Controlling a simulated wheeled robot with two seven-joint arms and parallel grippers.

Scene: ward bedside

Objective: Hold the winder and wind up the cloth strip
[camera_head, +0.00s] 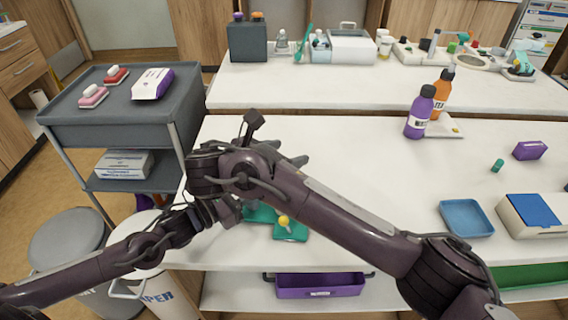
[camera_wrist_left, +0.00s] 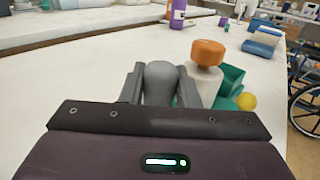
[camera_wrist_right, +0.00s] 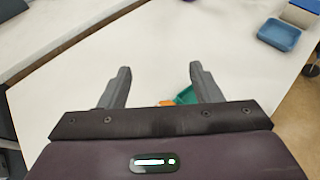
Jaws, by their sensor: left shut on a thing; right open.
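The winder has a green base (camera_head: 262,215) at the table's near left edge, partly hidden by my arms. In the left wrist view it shows a grey rounded handle (camera_wrist_left: 160,82), a white cylinder (camera_wrist_left: 205,83) with an orange top (camera_wrist_left: 207,52), and a yellow ball (camera_wrist_left: 246,101). My left gripper (camera_wrist_left: 160,76) is shut on the grey handle. My right gripper (camera_head: 290,153) is open and empty above the table, just beyond the winder. I cannot make out the cloth strip clearly.
A purple bottle (camera_head: 420,112) and an orange bottle (camera_head: 442,90) stand at the back of the table. A blue tray (camera_head: 466,218), a purple box (camera_head: 530,150) and a blue-topped box (camera_head: 531,214) are at right. A grey cart (camera_head: 120,115) stands left. The table's middle is clear.

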